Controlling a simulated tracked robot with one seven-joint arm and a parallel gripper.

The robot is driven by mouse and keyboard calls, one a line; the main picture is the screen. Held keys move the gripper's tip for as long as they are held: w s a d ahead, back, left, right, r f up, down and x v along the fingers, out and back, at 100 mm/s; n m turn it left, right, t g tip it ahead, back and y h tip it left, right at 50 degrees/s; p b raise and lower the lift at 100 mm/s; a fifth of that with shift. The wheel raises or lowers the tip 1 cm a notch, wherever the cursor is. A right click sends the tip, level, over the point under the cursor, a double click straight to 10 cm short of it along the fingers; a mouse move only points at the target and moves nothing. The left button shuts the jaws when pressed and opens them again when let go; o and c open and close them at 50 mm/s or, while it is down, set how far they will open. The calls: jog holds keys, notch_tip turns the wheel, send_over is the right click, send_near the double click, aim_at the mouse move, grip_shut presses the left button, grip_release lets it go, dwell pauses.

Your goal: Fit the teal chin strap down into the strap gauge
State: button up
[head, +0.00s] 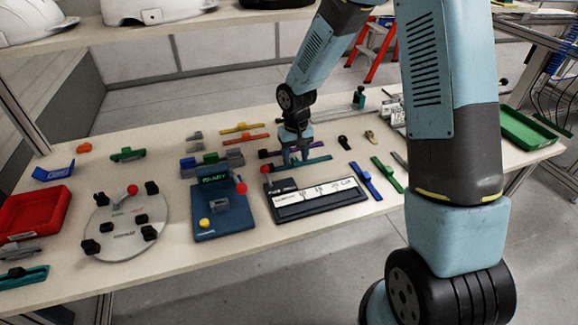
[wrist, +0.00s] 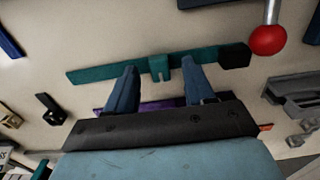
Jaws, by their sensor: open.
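The teal chin strap (head: 318,160) lies on the table as a long flat bar. In the wrist view the teal strap (wrist: 100,70) has a raised notched tab at its middle, with a black block at its right end. My gripper (head: 295,152) is low over the strap; in the wrist view its open jaws (wrist: 160,85) stand either side of the tab, with nothing between them but the tab. Whether they touch the strap is unclear. A black, white-labelled fixture (head: 290,211), apparently the strap gauge, sits just in front of the strap; no strap is seen in it.
A red ball knob (wrist: 268,40) stands close to the strap's black-block end. A purple bar lies partly hidden behind my gripper. A blue fixture (head: 215,228) stands left of the gauge, with blue (head: 365,182) and green (head: 387,175) straps to its right.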

jog(key=shift+f, duration=0.3)
jog(key=shift+c, duration=0.5)
grip_shut()
